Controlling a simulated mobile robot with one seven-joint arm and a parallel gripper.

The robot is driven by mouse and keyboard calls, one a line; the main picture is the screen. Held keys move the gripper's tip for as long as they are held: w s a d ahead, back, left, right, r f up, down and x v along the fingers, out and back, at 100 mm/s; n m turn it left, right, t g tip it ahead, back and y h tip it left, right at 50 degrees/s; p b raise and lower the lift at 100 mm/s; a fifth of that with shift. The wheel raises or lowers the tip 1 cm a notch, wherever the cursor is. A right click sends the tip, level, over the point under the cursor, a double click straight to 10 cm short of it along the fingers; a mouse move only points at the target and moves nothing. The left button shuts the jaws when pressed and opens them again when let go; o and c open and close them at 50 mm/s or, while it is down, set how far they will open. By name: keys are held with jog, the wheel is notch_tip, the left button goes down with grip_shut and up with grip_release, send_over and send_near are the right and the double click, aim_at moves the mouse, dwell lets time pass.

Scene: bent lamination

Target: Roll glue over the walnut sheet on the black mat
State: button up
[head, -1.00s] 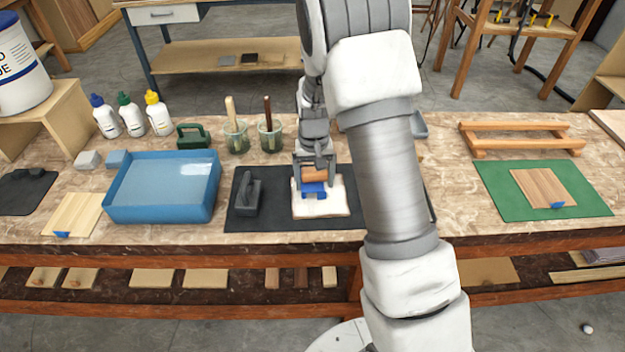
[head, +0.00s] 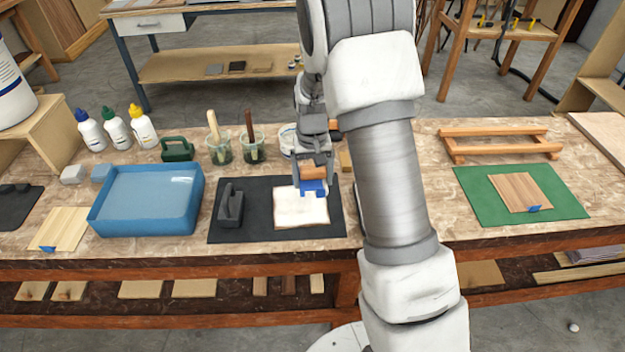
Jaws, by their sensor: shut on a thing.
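My gripper (head: 314,160) is shut on a roller with a wooden handle (head: 313,172) and a blue part (head: 314,188). The roller is at the back right edge of the sheet (head: 300,209) on the black mat (head: 262,233). This sheet looks creamy white across its visible top, with no walnut colour showing. I cannot tell whether the roller touches it. A brown wood sheet (head: 520,188) with a blue tab lies on the green mat (head: 477,196) at the right.
A dark grey block with a handle (head: 230,209) stands on the black mat's left part. A blue tray (head: 150,222) is left of the mat. Two brush jars (head: 219,150) and several glue bottles (head: 116,130) stand behind. A wooden frame (head: 500,143) stands back right.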

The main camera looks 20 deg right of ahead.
aim_at(313, 167)
jog(key=shift+r+p, duration=1.1)
jog(key=shift+r, duration=0.85)
